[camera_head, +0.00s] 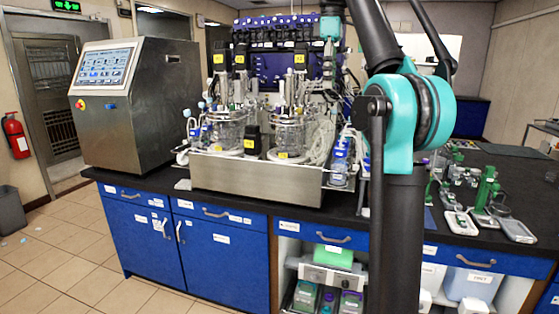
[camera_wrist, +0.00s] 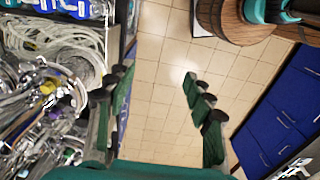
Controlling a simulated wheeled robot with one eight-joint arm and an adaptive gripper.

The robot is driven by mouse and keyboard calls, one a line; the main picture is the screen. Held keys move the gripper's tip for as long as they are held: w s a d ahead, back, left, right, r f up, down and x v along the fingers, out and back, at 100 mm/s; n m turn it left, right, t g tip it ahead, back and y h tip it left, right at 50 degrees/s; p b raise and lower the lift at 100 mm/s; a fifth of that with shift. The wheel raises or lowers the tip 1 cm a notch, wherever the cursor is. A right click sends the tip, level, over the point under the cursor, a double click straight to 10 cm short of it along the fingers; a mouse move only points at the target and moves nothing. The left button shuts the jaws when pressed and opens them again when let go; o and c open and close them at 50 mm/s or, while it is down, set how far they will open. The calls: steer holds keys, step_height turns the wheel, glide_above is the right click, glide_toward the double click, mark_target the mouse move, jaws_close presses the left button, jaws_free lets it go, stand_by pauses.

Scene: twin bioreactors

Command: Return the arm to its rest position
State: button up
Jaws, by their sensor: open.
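My arm rises through the right of the head view, with a large teal joint in front of the bench. Its upper links run out past the top edge. My gripper (camera_wrist: 155,75) is in the wrist view, with its two dark green fingers spread wide apart. Nothing is between the fingers; only tiled floor (camera_wrist: 155,110) shows beyond them. The twin bioreactors, with a left glass vessel (camera_head: 226,128) and a right glass vessel (camera_head: 289,131), stand in a steel tray (camera_head: 255,181) on the bench.
Tubing (camera_wrist: 50,55) lies close to the left finger's side in the wrist view. A steel control cabinet with a screen (camera_head: 103,68) stands left on the black bench. Green pipette stands (camera_head: 487,187) are at right. Blue drawers (camera_wrist: 285,95) show right of the gripper.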

step_height(320, 180, down, 29)
steer(key=d+m+t, duration=0.2)
steer(key=d+m, duration=0.1)
steer(key=m, duration=0.5)
steer(key=s+d+f+m+t, duration=0.1)
steer(key=s+f+m, duration=0.2)
steer(key=s+f, duration=0.8)
steer(key=s+d+f+m+t, duration=0.1)
steer(key=s+f+m, duration=0.2)
steer(key=s+f, duration=0.8)
step_height(320, 180, down, 6)
steer(key=shift+d, duration=0.1)
